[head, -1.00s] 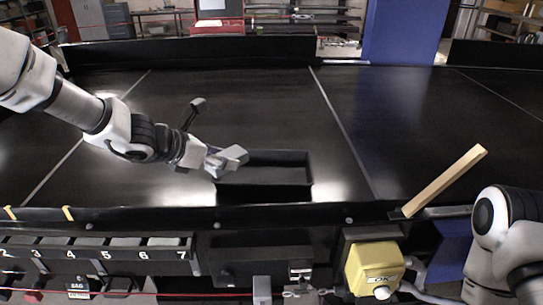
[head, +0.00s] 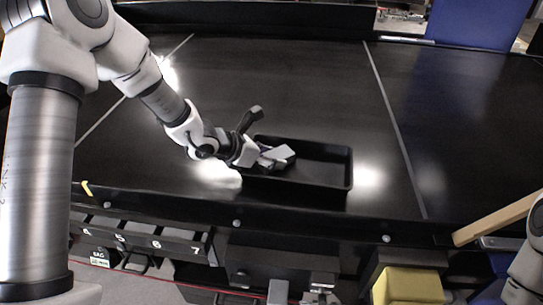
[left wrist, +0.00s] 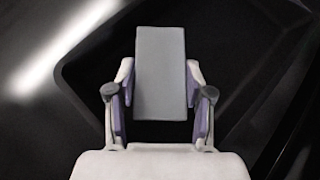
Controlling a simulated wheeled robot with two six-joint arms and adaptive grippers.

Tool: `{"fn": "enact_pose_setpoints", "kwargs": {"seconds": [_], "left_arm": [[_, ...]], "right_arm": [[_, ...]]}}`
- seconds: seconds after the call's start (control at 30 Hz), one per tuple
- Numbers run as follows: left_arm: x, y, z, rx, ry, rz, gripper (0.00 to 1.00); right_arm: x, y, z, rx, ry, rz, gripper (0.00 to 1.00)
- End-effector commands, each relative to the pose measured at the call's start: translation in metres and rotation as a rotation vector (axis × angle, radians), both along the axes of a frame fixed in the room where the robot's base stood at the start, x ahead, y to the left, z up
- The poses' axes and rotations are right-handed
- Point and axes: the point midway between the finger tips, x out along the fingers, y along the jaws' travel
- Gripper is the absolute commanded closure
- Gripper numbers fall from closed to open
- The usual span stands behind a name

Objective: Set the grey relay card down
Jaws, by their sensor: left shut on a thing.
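The grey relay card (head: 283,155) is in my left gripper (head: 270,158), above the left part of a black tray (head: 350,172) on the conveyor belt. In the left wrist view the card (left wrist: 161,70) shows as a grey oblong standing between the two fingers of the left gripper (left wrist: 160,98). The fingers are shut on its sides. Dark surface and a tray edge lie behind it. I cannot tell whether the card touches the tray. My right gripper is out of view; only part of my right arm shows at the right edge.
The black conveyor belt (head: 300,80) is clear around the tray. Numbered slots (head: 140,238) line the front at lower left. A wooden bar (head: 495,218) and a yellow box (head: 408,286) are at lower right. A raised dark rail (head: 300,215) runs along the belt's near edge.

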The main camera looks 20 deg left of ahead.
Motion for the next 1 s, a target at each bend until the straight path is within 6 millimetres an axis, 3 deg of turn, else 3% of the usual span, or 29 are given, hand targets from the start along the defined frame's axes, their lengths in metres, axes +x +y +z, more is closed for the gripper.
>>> {"fn": "enact_pose_setpoints", "kwargs": {"seconds": [0.03, 0.07, 0.1, 0.57, 0.83, 1.0], "left_arm": [[-0.002, 0.000, -0.003, 0.000, 0.007, 0.000, 0.85], [-0.002, 0.000, -0.003, 0.001, 0.008, 0.000, 0.38], [-0.002, 0.000, -0.003, 0.001, 0.008, -0.001, 0.24], [-0.009, 0.006, 0.004, -0.002, 0.004, 0.002, 0.23], [-0.049, 0.034, 0.042, -0.008, -0.003, 0.001, 0.23], [-0.072, 0.049, 0.067, -0.006, 0.003, 0.000, 0.23]], "right_arm": [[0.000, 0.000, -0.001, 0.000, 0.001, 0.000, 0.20], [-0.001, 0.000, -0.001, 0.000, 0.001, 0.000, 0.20], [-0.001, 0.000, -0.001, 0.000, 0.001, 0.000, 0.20], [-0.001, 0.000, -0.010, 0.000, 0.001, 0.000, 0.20], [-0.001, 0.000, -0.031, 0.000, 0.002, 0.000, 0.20], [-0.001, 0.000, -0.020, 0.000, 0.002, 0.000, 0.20]]}}
